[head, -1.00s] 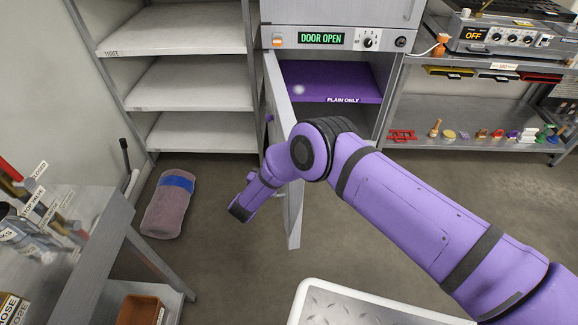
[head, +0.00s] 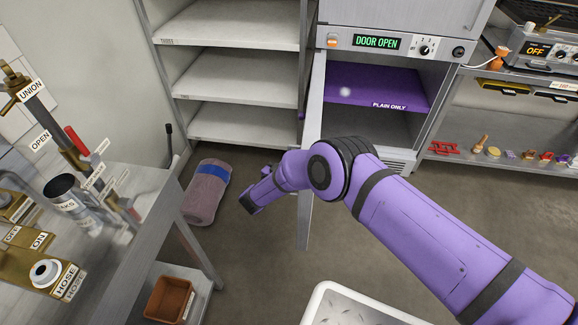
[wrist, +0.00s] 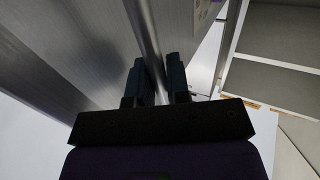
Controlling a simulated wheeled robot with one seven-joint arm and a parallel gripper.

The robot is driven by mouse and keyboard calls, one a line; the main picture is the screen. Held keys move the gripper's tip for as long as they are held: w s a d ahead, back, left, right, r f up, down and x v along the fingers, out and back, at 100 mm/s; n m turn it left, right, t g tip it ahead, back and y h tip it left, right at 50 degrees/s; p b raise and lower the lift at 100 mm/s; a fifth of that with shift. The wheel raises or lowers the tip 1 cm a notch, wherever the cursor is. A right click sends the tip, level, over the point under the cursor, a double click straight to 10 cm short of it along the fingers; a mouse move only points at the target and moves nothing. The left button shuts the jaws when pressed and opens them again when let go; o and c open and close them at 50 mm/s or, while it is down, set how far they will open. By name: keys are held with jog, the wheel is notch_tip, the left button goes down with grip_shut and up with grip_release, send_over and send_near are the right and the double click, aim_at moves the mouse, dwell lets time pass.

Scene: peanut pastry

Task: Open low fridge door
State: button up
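The low fridge compartment stands open under a panel reading DOOR OPEN (head: 377,42). Its door (head: 304,218) is swung out toward me from the left side and shows nearly edge-on in the head view. My purple arm crosses in front of the opening and bends over the door. My gripper (head: 249,205) is on the left, outer side of the door. In the wrist view its two dark fingers (wrist: 157,80) are apart, with a grey metal panel (wrist: 75,45) close by on the left. I cannot tell whether the fingers touch it.
Inside the compartment is a purple shelf (head: 375,88) marked PLAIN ONLY. Grey shelves (head: 230,70) stand to the left. A rolled mauve bundle (head: 207,192) lies on the floor near them. A metal bench (head: 135,190) with fittings is at the left, and a white-rimmed tray (head: 316,300) is in front.

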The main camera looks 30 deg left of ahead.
jog(key=o, duration=0.3)
jog(key=v, duration=1)
jog(key=shift+s, duration=0.3)
